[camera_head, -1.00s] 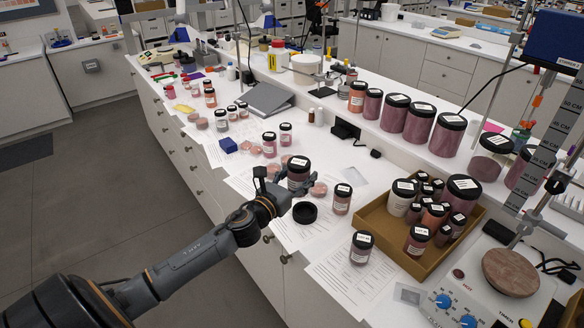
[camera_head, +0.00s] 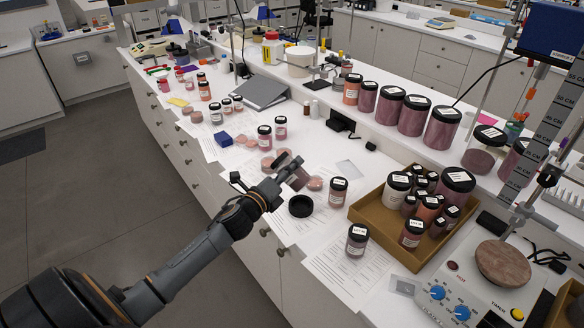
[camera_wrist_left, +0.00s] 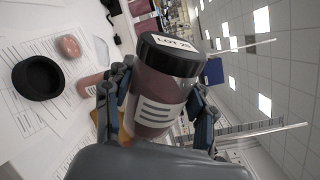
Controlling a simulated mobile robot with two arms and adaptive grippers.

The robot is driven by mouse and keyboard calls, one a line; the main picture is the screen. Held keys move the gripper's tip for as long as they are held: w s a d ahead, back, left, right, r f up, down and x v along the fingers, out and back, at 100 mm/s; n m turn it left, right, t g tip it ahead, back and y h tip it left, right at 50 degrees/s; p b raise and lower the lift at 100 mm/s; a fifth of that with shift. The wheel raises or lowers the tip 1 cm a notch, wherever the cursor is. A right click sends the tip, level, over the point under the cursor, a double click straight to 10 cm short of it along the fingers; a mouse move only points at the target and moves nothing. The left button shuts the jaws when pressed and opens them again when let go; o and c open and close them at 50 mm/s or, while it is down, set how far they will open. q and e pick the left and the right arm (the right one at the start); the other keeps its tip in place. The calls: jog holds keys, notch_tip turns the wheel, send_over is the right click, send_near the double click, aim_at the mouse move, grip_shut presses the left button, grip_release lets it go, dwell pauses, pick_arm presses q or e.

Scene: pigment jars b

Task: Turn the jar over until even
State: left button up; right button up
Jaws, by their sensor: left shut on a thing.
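My left gripper (camera_head: 279,183) is shut on a jar (camera_head: 298,178) with a black lid and mauve powder inside. In the head view the jar is tilted, its lid toward the upper left, and the gripper partly hides it. In the left wrist view the jar (camera_wrist_left: 157,98) sits between the fingers of my left gripper (camera_wrist_left: 158,108), with a white label on its side and a "LOT" label on its lid. The lid is on. My right gripper is not in view.
A black round holder (camera_head: 301,206) stands on the bench just right of the gripper. A small jar (camera_head: 338,191) stands close by, and another (camera_head: 357,240) on printed sheets. A cardboard tray (camera_head: 372,231) of several jars lies to the right. Pinkish discs lie around the held jar.

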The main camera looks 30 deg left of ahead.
pick_arm(q)
jog(key=n+p, duration=0.1)
jog(key=n, duration=0.4)
jog(key=shift+f, duration=0.15)
jog(key=n, duration=0.2)
jog(key=shift+f+n, duration=0.2)
jog(key=shift+n, duration=0.2)
jog(key=n, duration=0.4)
jog(key=shift+f, duration=0.35)
jog(key=n, duration=0.3)
jog(key=shift+d+f, duration=0.1)
jog(key=shift+f, duration=0.05)
jog(key=shift+d+n, duration=0.1)
jog(key=shift+n, duration=0.6)
